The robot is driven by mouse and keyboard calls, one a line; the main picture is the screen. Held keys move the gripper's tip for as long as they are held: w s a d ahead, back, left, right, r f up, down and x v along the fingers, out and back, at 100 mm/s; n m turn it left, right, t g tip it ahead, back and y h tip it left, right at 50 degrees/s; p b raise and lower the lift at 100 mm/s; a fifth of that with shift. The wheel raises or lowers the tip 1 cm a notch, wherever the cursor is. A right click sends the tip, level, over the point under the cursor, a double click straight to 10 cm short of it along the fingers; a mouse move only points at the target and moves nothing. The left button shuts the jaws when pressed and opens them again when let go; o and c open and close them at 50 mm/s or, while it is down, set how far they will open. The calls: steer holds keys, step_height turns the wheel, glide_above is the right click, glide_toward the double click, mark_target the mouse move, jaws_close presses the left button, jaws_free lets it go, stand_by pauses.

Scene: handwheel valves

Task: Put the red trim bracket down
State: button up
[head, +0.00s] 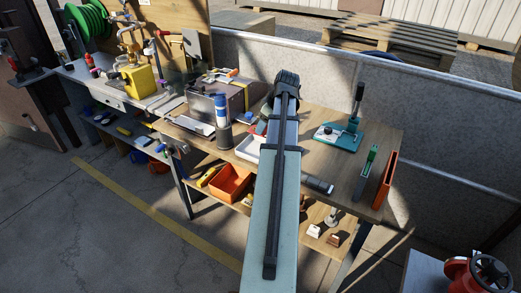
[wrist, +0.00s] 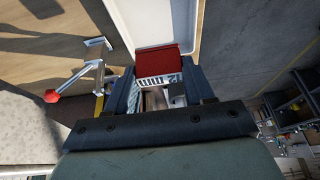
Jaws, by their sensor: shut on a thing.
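The red trim bracket (wrist: 165,60) shows in the wrist view between the two fingers of my gripper (wrist: 164,82). It has a red upper face and a pale, slotted lower edge. My gripper is shut on it. A white tray (wrist: 124,16) lies beyond the bracket in the wrist view; I cannot tell whether the bracket touches it. In the head view the tray (head: 246,150) is on the wooden workbench (head: 345,190), just left of my arm. My arm hides most of the gripper there, and I cannot make out the bracket clearly.
A metal tool with a red tip (wrist: 85,72) lies left of my gripper in the wrist view. A teal lever press (head: 338,136) and an orange upright holder (head: 385,180) stand right on the bench.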

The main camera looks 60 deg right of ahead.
steer(key=shift+f, duration=4.85)
steer(key=shift+f, duration=0.15)
steer(key=o, duration=1.2)
steer(key=v, duration=1.2)
